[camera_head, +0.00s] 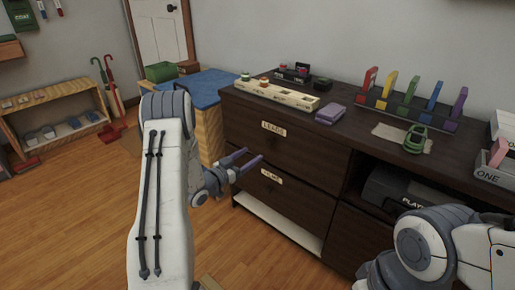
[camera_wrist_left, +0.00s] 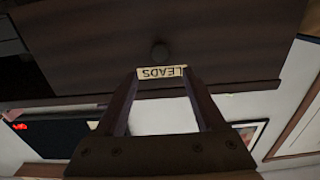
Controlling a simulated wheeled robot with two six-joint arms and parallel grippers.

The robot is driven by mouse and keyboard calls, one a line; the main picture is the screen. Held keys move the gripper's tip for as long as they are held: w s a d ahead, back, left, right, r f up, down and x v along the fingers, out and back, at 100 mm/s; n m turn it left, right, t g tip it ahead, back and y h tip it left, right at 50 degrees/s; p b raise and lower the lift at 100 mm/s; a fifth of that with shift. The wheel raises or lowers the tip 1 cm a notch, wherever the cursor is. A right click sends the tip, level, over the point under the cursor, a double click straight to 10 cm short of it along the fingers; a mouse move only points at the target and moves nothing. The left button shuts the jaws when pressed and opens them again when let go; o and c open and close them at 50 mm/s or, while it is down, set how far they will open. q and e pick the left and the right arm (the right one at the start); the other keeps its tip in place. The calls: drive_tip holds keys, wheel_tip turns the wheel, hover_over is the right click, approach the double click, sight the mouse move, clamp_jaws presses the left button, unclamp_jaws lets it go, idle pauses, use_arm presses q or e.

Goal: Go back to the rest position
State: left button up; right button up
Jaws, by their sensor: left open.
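My left gripper (camera_head: 243,163) is open and empty, in front of the dark dresser (camera_head: 345,150). Its fingers point toward the dresser front, close to the drawers labelled "LEADS" (camera_head: 273,128) and a lower one (camera_head: 271,177) whose label I cannot read surely.
A blue-topped wooden cabinet (camera_head: 207,88) stands left of the dresser. Wooden floor (camera_head: 70,220) is clear at left.

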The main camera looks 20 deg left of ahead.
use_arm(q)
drive_tip(key=shift+s+a, duration=0.15)
drive_tip(key=shift+s, duration=0.5)
